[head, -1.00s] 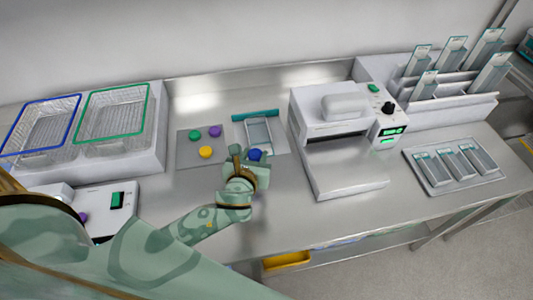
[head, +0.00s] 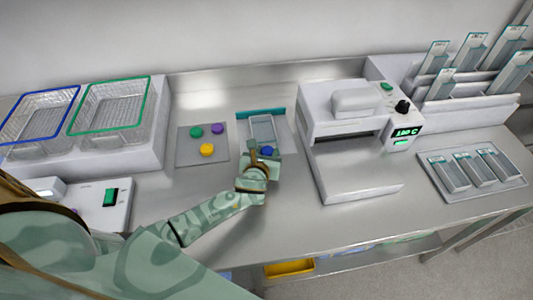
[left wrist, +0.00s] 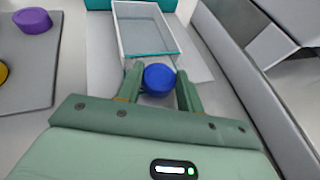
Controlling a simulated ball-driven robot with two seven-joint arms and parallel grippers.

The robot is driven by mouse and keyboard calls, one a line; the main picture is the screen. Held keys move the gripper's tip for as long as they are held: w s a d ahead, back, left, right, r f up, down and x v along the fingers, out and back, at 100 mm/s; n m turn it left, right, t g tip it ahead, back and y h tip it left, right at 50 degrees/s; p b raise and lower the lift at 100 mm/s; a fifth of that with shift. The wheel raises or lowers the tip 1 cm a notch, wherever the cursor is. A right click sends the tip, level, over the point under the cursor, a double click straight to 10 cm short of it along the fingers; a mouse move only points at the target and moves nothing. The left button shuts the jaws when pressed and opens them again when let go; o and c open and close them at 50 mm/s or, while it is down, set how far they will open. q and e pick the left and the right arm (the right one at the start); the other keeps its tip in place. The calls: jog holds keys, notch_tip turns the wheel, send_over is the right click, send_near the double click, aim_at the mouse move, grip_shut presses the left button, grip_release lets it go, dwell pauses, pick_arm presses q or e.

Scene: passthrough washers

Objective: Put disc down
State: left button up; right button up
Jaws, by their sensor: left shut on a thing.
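A blue disc (left wrist: 159,79) is between the two fingers of my left gripper (left wrist: 160,88) in the left wrist view. The gripper is shut on it. In the head view the blue disc (head: 267,151) shows just beyond my left gripper (head: 262,152), at the near edge of a light plate (head: 284,144) that carries a clear, teal-edged tray (head: 262,128). I cannot tell whether the disc touches the surface below. My right gripper is not in view.
A grey mat (head: 186,155) to the left holds green (head: 196,132), purple (head: 217,128) and yellow (head: 207,150) discs. A white machine (head: 360,180) stands close on the right. Wire baskets (head: 110,105) stand far left. Bare steel counter lies in front.

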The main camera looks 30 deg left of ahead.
pick_arm(q)
jog(key=o, duration=0.7)
jog(key=shift+f, duration=0.1)
jog(key=shift+s+r, duration=0.25)
jog(key=shift+r, duration=0.05)
jog(key=p+v, duration=0.3)
jog(key=v, duration=0.7)
jog(key=shift+s+d, duration=0.1)
jog(key=shift+s, duration=0.05)
jog(key=shift+s+d+r, duration=0.15)
jog(key=shift+s+r, duration=0.05)
jog(key=shift+s, duration=0.35)
